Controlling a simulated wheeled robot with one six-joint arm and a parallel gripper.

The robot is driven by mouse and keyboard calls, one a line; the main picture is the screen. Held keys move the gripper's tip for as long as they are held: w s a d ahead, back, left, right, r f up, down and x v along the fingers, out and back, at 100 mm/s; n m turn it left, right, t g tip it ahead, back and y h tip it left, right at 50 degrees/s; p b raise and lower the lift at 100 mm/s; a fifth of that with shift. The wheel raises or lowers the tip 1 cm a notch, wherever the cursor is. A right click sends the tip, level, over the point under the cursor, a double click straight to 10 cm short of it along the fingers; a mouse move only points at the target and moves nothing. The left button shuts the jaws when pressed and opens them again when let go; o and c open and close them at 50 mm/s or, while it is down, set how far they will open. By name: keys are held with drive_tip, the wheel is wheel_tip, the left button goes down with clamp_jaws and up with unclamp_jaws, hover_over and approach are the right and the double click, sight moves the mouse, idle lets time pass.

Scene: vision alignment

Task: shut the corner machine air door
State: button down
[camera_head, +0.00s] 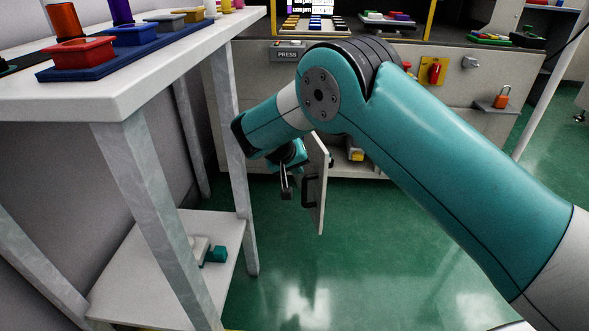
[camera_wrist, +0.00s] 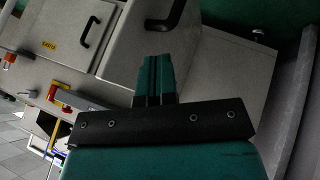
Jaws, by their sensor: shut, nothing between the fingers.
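The air door (camera_head: 319,205) is a pale panel that stands open, edge-on to the head camera, at the front of the grey machine labelled PRESS (camera_head: 287,54). Its black handle (camera_head: 307,190) is on the left face. My gripper (camera_head: 286,190) is just left of the door, pointing down, with its fingers together and empty. I cannot tell whether it touches the door. In the wrist view the shut fingers (camera_wrist: 153,80) show in front of a grey panel with a black handle (camera_wrist: 168,14), which looks like this door. My arm hides part of the machine.
A white table (camera_head: 150,75) with coloured blocks and trays stands close on the left, its legs near my gripper. Its lower shelf (camera_head: 150,275) holds small parts. A yellow item (camera_head: 355,154) shows low in the machine. The green floor (camera_head: 330,285) is clear in front.

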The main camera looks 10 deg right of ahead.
sight(320, 175)
drive_tip(key=d+f+b, duration=0.1)
drive_tip(key=d, duration=0.1)
drive_tip(key=w+d+f+b, duration=0.2)
drive_tip(key=d, duration=0.1)
drive_tip(key=shift+w+d+f+b, duration=0.1)
drive_tip(key=shift+d+f+b, duration=0.2)
drive_tip(key=shift+f, duration=0.1)
drive_tip(key=shift+d+r, duration=0.1)
drive_tip(key=shift+d, duration=0.05)
